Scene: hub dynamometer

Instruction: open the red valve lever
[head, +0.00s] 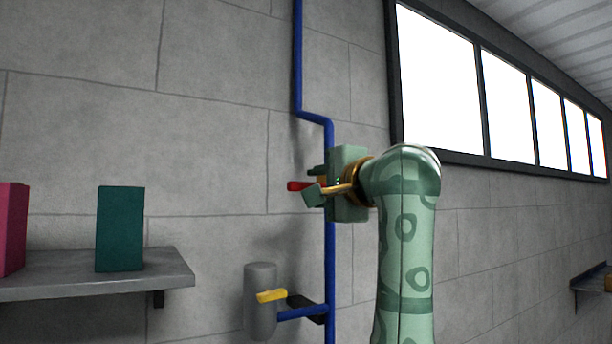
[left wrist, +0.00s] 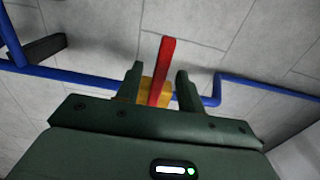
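The red valve lever (head: 298,186) sticks out to the left of a vertical blue pipe (head: 330,262), crosswise to it. My left gripper (head: 315,186) is at the lever and hides most of it and the valve body in the head view. In the left wrist view the red lever (left wrist: 164,68) stands between the two dark green fingers of my left gripper (left wrist: 159,82), with a gap on each side. The fingers are open around it. A yellow valve part (left wrist: 152,90) shows behind the lever. My right gripper is not in view.
A yellow lever (head: 271,296) sits lower down by a grey cylinder (head: 260,275) on a blue side branch. A grey shelf (head: 90,285) at left holds a teal box (head: 120,229) and a pink box (head: 12,228). Another shelf (head: 588,281) is at far right.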

